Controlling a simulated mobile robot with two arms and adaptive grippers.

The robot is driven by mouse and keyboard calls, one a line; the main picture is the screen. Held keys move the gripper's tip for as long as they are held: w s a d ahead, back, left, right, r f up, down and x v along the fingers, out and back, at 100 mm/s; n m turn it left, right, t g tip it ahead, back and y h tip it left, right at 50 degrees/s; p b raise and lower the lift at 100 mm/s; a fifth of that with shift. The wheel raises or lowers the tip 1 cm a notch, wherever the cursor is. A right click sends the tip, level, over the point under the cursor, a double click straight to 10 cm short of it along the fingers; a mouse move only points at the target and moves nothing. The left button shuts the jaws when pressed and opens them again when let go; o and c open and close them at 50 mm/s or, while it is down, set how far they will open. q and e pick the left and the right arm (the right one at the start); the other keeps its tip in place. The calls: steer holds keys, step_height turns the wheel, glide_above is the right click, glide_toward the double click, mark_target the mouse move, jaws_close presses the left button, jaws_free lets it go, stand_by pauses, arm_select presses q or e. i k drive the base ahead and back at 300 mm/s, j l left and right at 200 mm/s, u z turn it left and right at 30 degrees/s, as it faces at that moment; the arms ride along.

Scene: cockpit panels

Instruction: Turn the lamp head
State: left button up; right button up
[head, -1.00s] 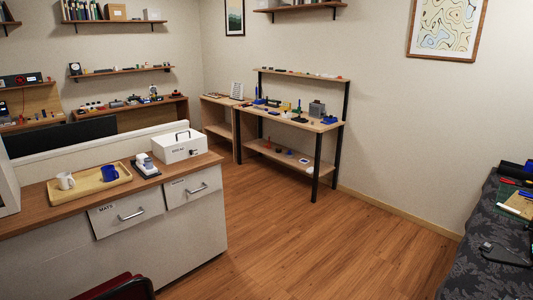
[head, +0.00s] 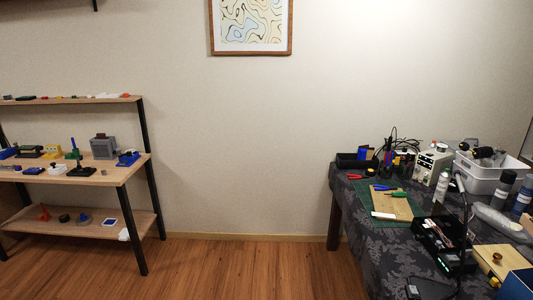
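A thin dark curved stem (head: 465,210) rises over the cloth-covered table (head: 345,205) at the right. A long pale grey rounded piece (head: 499,222) lies or hangs beside it. It may be the lamp head, but I cannot tell for sure at this size, nor whether the two are joined. Neither of my grippers is in view.
The table also holds a green mat with a board (head: 391,205), a white bin (head: 487,172), a black device (head: 440,243) and dark bottles. A wooden shelf unit (head: 120,172) stands at the left. Wooden floor (head: 250,262) between them is clear.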

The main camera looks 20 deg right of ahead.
mark_target(457, 174)
steer(key=i+z, duration=0.75)
steer(key=z, duration=0.2)
steer(key=i+j+z, duration=0.25)
steer(key=z, duration=0.2)
steer(key=i+j+z, duration=0.6)
steer(key=j+z, duration=0.2)
steer(key=z, duration=0.15)
